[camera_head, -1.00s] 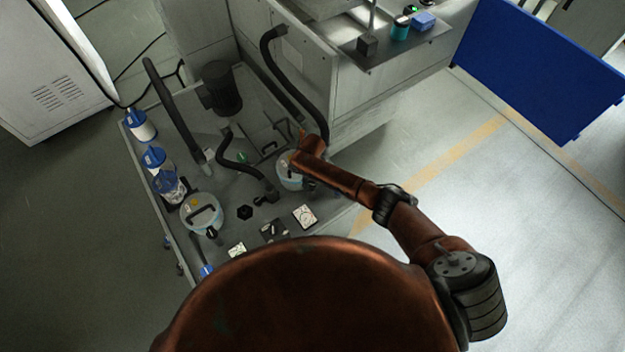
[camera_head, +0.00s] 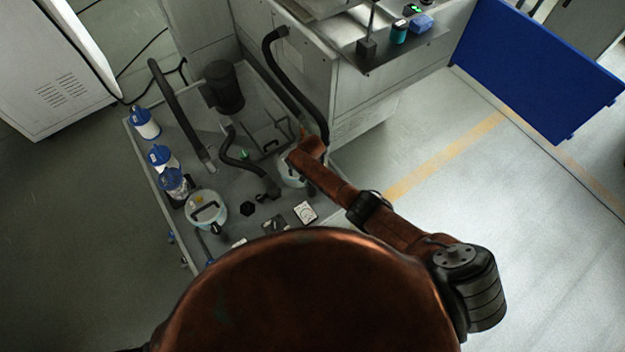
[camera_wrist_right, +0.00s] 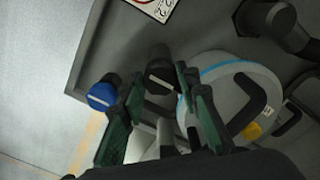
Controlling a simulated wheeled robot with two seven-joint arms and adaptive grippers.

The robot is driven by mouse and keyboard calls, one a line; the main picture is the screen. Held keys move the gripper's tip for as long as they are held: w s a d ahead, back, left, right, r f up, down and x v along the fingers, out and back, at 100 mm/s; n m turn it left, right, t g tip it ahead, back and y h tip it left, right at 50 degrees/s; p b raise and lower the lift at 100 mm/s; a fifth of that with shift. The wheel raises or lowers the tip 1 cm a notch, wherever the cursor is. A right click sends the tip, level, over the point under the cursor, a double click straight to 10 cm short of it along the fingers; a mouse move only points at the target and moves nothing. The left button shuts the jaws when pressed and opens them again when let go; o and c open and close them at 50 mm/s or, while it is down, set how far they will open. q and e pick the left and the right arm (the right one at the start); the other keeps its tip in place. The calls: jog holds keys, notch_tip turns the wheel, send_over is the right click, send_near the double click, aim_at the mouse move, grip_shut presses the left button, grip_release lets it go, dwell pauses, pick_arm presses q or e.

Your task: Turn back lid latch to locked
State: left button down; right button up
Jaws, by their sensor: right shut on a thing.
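The back canister (camera_head: 288,181) stands on the grey tray, mostly covered by my right arm in the head view. In the right wrist view its pale lid (camera_wrist_right: 222,72) has a blue ring, a dark handle and a yellow mark. A black latch knob (camera_wrist_right: 158,76) with a pale line sits beside the lid. My right gripper (camera_wrist_right: 160,88) has its green fingers on either side of this knob and is shut on it. How the latch stands against any lock mark is not clear. My left gripper is not in view.
A second canister (camera_head: 206,209) with a black handle stands at the front left. Blue-capped bottles (camera_head: 145,124) line the tray's left edge. Black hoses (camera_head: 245,167) cross the tray (camera_head: 205,262). A blue cap (camera_wrist_right: 103,94) is close to the left finger. A blue panel (camera_head: 540,70) stands right.

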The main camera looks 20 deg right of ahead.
jog(key=shift+w+r, duration=0.1)
jog(key=shift+w, duration=0.05)
dwell(0.4)
jog(key=o, duration=1.1)
jog(key=shift+o, duration=0.2)
notch_tip(320, 180, up, 12)
